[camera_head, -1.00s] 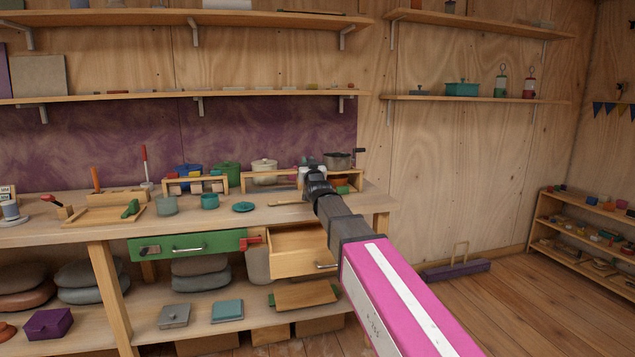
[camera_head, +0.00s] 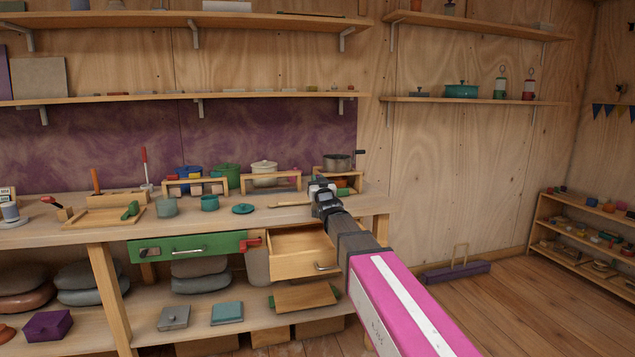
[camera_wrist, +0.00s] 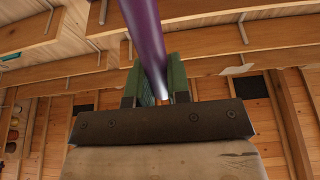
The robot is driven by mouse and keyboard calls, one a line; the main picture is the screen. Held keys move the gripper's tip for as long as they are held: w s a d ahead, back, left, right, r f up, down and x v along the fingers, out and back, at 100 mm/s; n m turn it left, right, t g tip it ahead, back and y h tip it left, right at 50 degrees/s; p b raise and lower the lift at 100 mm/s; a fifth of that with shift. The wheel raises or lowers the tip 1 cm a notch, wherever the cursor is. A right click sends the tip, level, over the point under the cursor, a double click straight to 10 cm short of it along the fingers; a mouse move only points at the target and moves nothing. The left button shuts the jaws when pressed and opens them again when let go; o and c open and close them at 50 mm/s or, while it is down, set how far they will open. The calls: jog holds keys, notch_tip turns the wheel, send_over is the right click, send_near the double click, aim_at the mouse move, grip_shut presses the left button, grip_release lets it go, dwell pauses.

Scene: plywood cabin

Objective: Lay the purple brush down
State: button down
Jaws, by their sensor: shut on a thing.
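The purple brush (camera_wrist: 148,32) shows in the wrist view as a purple shaft, running up out of the top of the picture. My gripper (camera_wrist: 157,80) is shut on it, with a green finger pad on either side. The brush's far end is out of the wrist view. In the head view my gripper (camera_head: 322,188) is over the right part of the workbench (camera_head: 345,213); I cannot make out the brush there.
An open wooden drawer (camera_head: 300,262) juts out below the bench top. A tan stick (camera_head: 290,204) and a teal lid (camera_head: 243,209) lie on the bench. A grey pot (camera_head: 337,163) stands behind on the right, with small wooden racks (camera_head: 271,184) along the back.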

jog(key=shift+f, duration=0.1)
jog(key=c, duration=1.1)
grip_release()
